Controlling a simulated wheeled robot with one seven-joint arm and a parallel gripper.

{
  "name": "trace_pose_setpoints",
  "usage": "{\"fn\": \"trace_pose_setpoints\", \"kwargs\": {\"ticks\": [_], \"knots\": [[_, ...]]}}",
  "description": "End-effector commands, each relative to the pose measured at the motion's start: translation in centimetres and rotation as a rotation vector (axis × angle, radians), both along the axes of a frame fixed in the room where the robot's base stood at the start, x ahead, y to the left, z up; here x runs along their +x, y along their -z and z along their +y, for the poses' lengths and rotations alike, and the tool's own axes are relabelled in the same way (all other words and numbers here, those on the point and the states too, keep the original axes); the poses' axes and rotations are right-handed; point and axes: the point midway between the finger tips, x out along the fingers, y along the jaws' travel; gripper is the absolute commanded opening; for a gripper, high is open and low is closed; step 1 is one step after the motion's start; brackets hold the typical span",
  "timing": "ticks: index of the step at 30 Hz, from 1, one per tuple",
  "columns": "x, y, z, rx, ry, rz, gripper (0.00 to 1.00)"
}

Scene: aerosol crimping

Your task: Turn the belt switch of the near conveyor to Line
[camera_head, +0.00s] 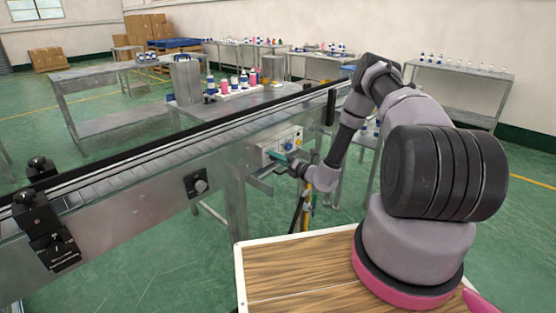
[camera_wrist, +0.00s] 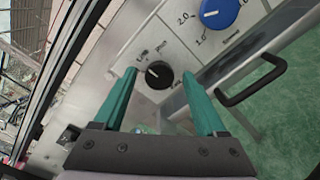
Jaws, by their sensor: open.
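A small round black switch knob (camera_wrist: 154,75) with a white pointer mark sits on a pale metal panel (camera_wrist: 125,60) in the wrist view. Small lettering stands above the knob, too blurred to read surely. The pointer slants to the upper left. My gripper (camera_wrist: 160,82) is open, its two teal fingers on either side of the knob with gaps. I cannot tell how far the tips are from the panel. In the head view my gripper (camera_head: 281,157) is at the control box (camera_head: 268,149) on the side of the near conveyor (camera_head: 150,183); it hides part of the box front.
A blue dial (camera_wrist: 219,11) with number marks is beside the black knob, and a black bar handle (camera_wrist: 252,86) is to the right. Another dark knob unit (camera_head: 198,184) is on the conveyor's side. Tables with bottles (camera_head: 238,88) stand behind.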

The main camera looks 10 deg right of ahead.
Motion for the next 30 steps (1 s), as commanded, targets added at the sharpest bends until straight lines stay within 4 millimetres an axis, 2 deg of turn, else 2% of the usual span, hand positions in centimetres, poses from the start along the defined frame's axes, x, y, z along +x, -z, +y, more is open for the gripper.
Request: {"fn": "trace_pose_setpoints", "kwargs": {"ticks": [5,12,18,23,30], "knots": [[-1.3,0.0,-1.0,0.001,0.001,0.002,0.74],[-5.2,0.1,-4.0,0.0,0.003,0.003,0.74],[-7.8,0.0,-5.8,0.001,0.003,0.003,0.74],[-8.6,0.0,-6.3,0.001,0.001,0.001,0.74],[-8.7,0.0,-6.4,0.0,0.001,0.0,0.74]]}}
